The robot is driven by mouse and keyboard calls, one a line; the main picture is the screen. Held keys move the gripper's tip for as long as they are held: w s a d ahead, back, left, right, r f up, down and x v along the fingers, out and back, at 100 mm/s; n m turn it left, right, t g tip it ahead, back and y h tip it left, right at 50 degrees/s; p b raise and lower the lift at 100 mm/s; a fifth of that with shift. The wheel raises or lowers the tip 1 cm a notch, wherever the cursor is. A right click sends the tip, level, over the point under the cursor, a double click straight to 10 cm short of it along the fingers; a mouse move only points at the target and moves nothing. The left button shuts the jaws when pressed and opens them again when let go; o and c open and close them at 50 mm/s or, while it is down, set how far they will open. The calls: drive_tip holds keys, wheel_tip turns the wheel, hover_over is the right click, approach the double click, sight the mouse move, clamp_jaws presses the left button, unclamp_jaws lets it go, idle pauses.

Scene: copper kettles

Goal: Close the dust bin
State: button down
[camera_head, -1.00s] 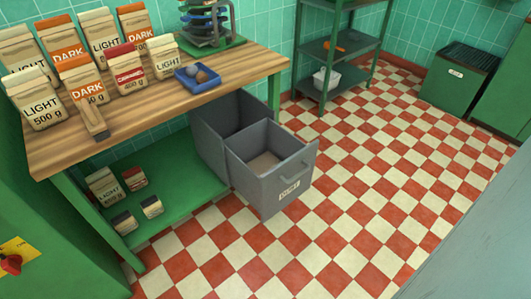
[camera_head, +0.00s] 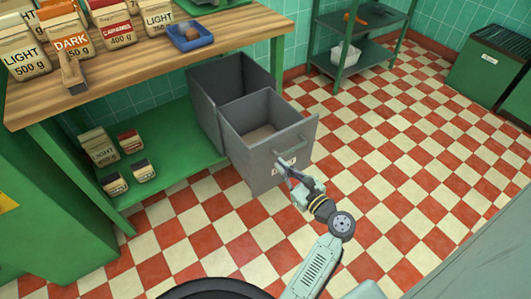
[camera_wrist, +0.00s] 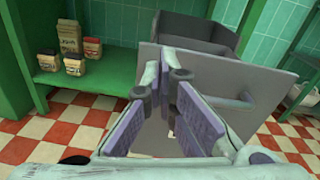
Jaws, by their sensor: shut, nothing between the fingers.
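The grey dust bin's drawer (camera_head: 250,165) is pulled out from its grey housing (camera_head: 207,112) beside the wooden worktable. Its open top shows an empty-looking inside, and a handle (camera_head: 291,146) and a partly covered label are on its front. In the head view my gripper (camera_head: 282,163) is at the front panel, just below the handle and over the label. In the wrist view my gripper (camera_wrist: 172,70) is shut and empty, its tips close before the drawer front (camera_wrist: 215,75), with the handle (camera_wrist: 232,104) to their right. I cannot tell whether they touch.
The worktable (camera_head: 110,82) holds coffee bags and a blue tray (camera_head: 191,37). Its green lower shelf (camera_head: 165,175) holds several small packages left of the bin. A green shelf rack (camera_head: 375,52) stands at the back. The checkered floor (camera_head: 400,170) right of the bin is clear.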

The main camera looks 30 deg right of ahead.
sight(263, 144)
drive_tip(key=s+d+f+m, duration=0.2)
drive_tip(key=s, duration=0.2)
drive_tip(key=shift+t+h, duration=0.3)
drive_tip(key=shift+h, duration=0.2)
drive_tip(key=w, duration=0.4)
drive_tip(key=w+a, duration=0.1)
drive_tip(key=w, duration=0.4)
drive_tip(key=w+p, duration=0.1)
drive_tip(key=w, duration=0.3)
drive_tip(key=shift+w+a, duration=0.2)
drive_tip(key=shift+w, duration=0.1)
drive_tip(key=shift+w, duration=0.25)
drive_tip(key=w+a+b, duration=0.2)
drive_tip(key=w+b, duration=0.2)
drive_tip(key=w, duration=2)
drive_tip(key=shift+w+r+b, duration=0.2)
drive_tip(key=shift+w+b, duration=0.05)
drive_tip(key=shift+b, duration=0.05)
